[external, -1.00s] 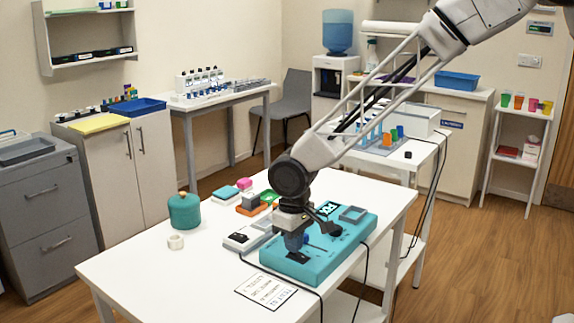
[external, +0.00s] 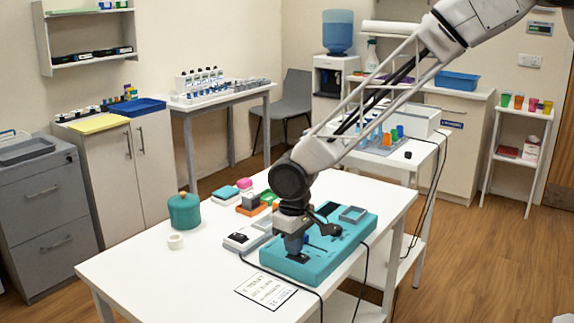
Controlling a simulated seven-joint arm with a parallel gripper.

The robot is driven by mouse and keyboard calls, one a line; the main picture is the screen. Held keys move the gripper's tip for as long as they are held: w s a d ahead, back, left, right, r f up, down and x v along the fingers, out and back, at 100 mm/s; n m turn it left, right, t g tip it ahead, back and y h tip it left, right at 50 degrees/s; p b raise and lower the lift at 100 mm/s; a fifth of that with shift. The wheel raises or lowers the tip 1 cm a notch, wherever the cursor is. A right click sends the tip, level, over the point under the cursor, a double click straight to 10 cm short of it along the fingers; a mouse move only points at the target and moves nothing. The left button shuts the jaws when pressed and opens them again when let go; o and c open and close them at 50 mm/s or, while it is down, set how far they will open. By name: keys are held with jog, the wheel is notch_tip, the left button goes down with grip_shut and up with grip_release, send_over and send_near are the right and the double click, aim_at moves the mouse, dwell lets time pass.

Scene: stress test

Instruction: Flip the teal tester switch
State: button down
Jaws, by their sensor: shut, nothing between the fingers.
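The teal tester (external: 330,264) is a flat box lying on the white table. It has a dark display (external: 328,210) near its back and a grey square tray-like part (external: 353,214) at its back right. My gripper (external: 295,252) points down over the front left part of the tester, with its fingers shut and nothing between them. A dark patch (external: 298,258) shows on the tester just under the fingertips. The switch itself cannot be made out there, and I cannot tell whether the fingertips touch it.
A grey-white device (external: 240,238) stands left of the tester, with small coloured boxes (external: 226,193) behind. A teal jar (external: 184,212) and a white tape roll (external: 176,241) are farther left. A printed card (external: 265,290) lies in front. Dark cables hang over the table edge. The left front is clear.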

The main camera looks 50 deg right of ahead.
jog(key=shift+r, duration=3.4)
jog(key=shift+r, duration=0.1)
jog(key=shift+s+d+r, duration=0.2)
jog(key=s+d+r+t, duration=0.1)
jog(key=s+d+r, duration=0.65)
jog(key=s, duration=0.25)
jog(key=s+d+r, duration=0.6)
jog(key=s+r, duration=0.3)
jog(key=s+d+r, duration=0.1)
jog(key=s+d, duration=0.3)
jog(key=s, duration=0.9)
jog(key=s+d+r+t, duration=0.1)
jog(key=s+d, duration=0.2)
jog(key=s, duration=1)
jog(key=shift+s+d+t, duration=0.3)
jog(key=shift+s+d, duration=0.1)
